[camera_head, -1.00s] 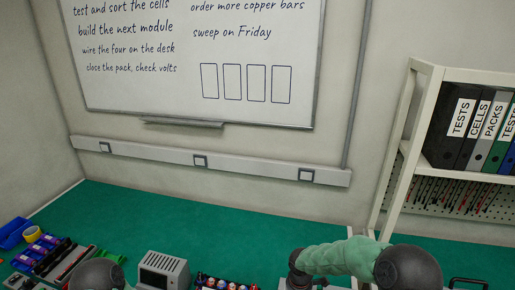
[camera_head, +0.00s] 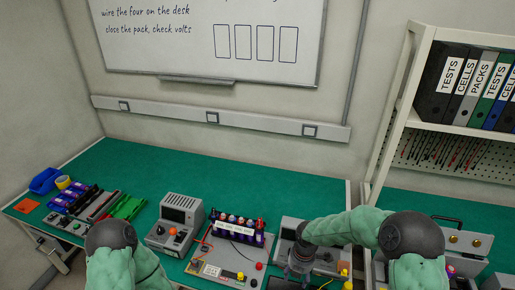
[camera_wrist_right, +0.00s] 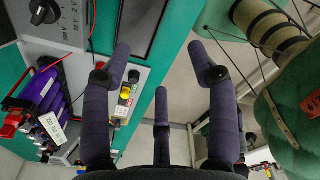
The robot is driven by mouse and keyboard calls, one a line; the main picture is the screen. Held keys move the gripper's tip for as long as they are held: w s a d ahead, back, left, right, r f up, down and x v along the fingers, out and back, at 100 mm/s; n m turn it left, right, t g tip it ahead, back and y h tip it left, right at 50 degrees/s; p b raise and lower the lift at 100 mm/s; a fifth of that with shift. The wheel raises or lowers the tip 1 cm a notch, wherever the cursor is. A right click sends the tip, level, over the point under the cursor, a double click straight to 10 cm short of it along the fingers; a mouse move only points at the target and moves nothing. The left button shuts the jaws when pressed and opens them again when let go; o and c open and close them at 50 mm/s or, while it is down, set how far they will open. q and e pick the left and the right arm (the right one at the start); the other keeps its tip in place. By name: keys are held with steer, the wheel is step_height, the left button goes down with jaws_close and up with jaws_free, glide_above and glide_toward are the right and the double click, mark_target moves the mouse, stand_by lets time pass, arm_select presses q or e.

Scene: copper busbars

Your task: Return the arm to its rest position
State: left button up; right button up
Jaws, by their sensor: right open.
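My right arm (camera_head: 345,228), in pale green with dark joints, reaches in from the right over the bench. Its gripper (camera_head: 298,265) hangs low in front of a grey instrument, partly hidden by the wrist. In the right wrist view the dark fingers of this gripper (camera_wrist_right: 160,70) are spread apart with nothing between them. Of my left arm (camera_head: 112,240) only a dark joint and green link show at the lower left. My left gripper is not in view.
The green bench (camera_head: 150,165) holds a grey instrument (camera_head: 178,220), a pack of purple cells (camera_head: 237,230) on a wired board, and tools with a blue bin (camera_head: 45,181) at left. A shelf (camera_head: 480,128) with binders stands at right. The bench's back strip is clear.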

steer(key=s+a+f+m+y+b, duration=0.1)
steer(key=s+a+f+m+b, duration=0.1)
steer(key=s+f+m, duration=0.7)
steer(key=s+a+f+m+y+b, duration=0.2)
steer(key=s+f+m, duration=0.7)
steer(key=m, duration=0.9)
steer(key=shift+s+f+m+t+b, duration=0.3)
steer(key=shift+s+b, duration=0.1)
steer(key=shift+s, duration=1.25)
